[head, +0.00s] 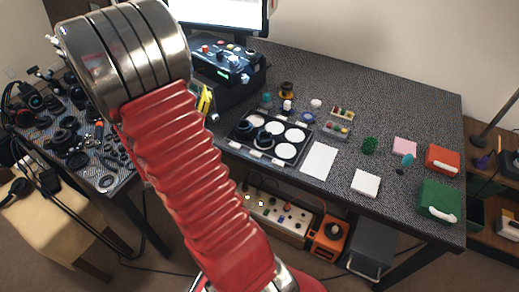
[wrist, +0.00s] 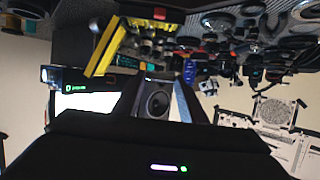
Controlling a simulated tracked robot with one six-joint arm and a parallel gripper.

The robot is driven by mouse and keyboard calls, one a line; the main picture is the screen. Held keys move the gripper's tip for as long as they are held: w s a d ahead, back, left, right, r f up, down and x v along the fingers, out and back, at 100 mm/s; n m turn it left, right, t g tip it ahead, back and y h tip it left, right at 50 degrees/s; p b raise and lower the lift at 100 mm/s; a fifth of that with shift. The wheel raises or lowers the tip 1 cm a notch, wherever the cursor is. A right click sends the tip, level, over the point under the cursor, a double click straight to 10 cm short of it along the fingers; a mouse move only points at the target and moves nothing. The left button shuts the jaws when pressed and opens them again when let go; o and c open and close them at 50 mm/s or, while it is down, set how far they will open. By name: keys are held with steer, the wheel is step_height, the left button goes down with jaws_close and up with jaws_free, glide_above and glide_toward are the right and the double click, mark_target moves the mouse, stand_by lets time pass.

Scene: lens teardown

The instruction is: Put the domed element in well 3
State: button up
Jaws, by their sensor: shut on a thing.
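My gripper (wrist: 158,98) shows in the wrist view, its jaws closed around a dark, round lens-like element (wrist: 158,103). The jaws cover its sides, and I cannot make out a dome on it. In the head view my gripper is out of sight; my red-sleeved arm fills the left and centre. The black tray of wells (head: 306,154) lies on the desk right of my arm. Several wells show white round floors, and dark round pieces (head: 263,138) sit at its left side. The well numbers are too small to read.
A white sheet (head: 319,161) and a white block (head: 366,183) lie right of the tray. Red (head: 442,157) and green (head: 438,199) boxes stand at the desk's right end. A black control box (head: 222,68) stands behind. Dark parts crowd the left table (head: 112,185).

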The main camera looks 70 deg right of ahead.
steer(key=s+d+m+g+h, duration=0.3)
steer(key=s+d+m+g, duration=0.3)
steer(key=s+d, duration=0.85)
steer(key=m+g, duration=0.6)
steer(key=g, duration=0.2)
glide_above(281, 155)
step_height(281, 155, down, 2)
steer(key=shift+f+y, duration=0.15)
steer(key=shift+y, duration=0.25)
steer(key=shift+f, duration=0.1)
steer(key=shift+f, duration=2.85)
steer(key=shift+f, duration=0.1)
steer(key=shift+f, duration=1.95)
steer(key=shift+f, duration=0.6)
